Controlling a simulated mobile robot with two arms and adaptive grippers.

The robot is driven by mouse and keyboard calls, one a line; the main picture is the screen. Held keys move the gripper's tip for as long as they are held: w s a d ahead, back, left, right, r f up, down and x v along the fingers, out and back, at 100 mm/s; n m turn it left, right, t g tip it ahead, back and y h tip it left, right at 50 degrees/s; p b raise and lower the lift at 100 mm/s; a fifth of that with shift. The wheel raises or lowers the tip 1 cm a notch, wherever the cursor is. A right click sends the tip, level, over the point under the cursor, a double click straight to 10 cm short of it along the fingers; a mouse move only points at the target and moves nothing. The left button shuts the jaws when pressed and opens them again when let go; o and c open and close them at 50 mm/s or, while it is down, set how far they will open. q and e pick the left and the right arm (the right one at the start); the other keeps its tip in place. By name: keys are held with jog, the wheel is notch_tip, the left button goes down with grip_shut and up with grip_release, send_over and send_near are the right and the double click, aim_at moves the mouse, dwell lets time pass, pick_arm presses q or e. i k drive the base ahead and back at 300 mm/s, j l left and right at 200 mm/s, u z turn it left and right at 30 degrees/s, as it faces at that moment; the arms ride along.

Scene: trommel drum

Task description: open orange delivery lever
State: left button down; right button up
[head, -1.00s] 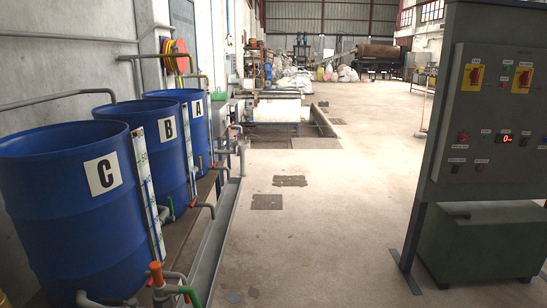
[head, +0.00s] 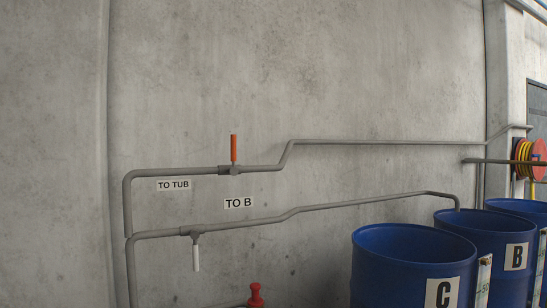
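An orange lever (head: 233,148) stands upright on a valve in the upper grey pipe on the concrete wall. It points up, across the run of the pipe. A label reading "TO TUB" (head: 174,184) is just below that pipe, to the left of the valve. Neither of my grippers is in view.
A lower grey pipe (head: 330,206) has a white lever (head: 196,252) hanging down, near a "TO B" label (head: 239,202). Blue drums C (head: 385,270) and B (head: 487,240) stand at the right, with another behind. A red fitting (head: 256,296) shows at the bottom edge.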

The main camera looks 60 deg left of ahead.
aim_at(233, 148)
jog(key=u, duration=2.25)
